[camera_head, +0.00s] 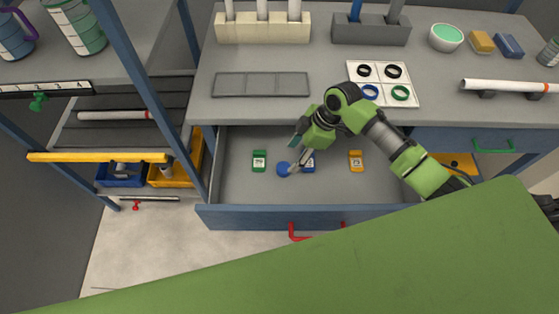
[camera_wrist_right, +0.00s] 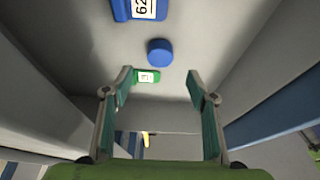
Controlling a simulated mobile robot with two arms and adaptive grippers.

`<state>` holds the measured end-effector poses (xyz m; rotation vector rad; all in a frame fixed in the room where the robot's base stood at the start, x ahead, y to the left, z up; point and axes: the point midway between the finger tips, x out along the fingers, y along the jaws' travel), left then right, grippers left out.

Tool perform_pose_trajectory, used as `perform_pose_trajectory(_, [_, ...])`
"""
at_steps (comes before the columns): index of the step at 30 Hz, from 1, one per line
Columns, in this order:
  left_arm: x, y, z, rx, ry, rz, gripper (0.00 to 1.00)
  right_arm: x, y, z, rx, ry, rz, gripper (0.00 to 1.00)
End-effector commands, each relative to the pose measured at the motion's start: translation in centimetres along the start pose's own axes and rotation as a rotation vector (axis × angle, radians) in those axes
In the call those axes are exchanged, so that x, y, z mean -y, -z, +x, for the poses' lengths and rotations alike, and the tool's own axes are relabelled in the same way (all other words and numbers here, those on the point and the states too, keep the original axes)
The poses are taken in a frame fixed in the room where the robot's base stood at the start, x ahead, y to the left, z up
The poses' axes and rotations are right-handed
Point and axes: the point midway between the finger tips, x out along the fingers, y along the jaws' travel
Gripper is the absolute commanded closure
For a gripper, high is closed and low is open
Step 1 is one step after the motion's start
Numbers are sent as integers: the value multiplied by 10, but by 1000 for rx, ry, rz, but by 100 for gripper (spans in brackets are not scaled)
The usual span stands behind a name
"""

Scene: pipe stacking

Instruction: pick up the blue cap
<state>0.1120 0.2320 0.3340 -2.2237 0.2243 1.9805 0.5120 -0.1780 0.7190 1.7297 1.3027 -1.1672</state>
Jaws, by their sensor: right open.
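The blue cap (camera_head: 283,169) is a small round disc lying in the open grey drawer (camera_head: 235,190). It also shows in the right wrist view (camera_wrist_right: 160,53), just beyond the fingertips and between their lines. My right gripper (camera_head: 294,156) reaches down into the drawer beside the cap. My left gripper is in neither view.
A green tagged block (camera_head: 259,160), a blue one (camera_head: 308,165) partly hidden by my gripper, and a yellow one (camera_head: 356,160) stand in the drawer. The worktop (camera_head: 300,65) overhangs its back. A white board (camera_head: 408,72) holds several rings. Shelves stand left.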

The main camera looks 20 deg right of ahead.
Motion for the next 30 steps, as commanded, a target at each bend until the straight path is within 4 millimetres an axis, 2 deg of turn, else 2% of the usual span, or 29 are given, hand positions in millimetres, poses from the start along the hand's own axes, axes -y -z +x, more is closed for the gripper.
perform_pose_trajectory(4, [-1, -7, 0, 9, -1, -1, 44, 2, 4, 16, -7, 6, -1, 47])
perform_pose_trajectory(9, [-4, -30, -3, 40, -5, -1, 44, 1, 2, 35, -5, 6, 0, 47])
perform_pose_trajectory(13, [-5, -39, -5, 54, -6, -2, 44, -1, -1, 54, -5, 7, 1, 47])
perform_pose_trajectory(18, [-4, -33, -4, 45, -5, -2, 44, -2, -1, 73, -6, 3, -1, 47])
perform_pose_trajectory(26, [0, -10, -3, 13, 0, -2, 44, -2, -2, 75, -4, 2, -2, 47])
perform_pose_trajectory(27, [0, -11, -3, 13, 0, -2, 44, -2, -2, 75, -4, 2, -2, 58])
perform_pose_trajectory(30, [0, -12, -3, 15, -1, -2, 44, -2, -2, 75, -4, 2, -2, 80])
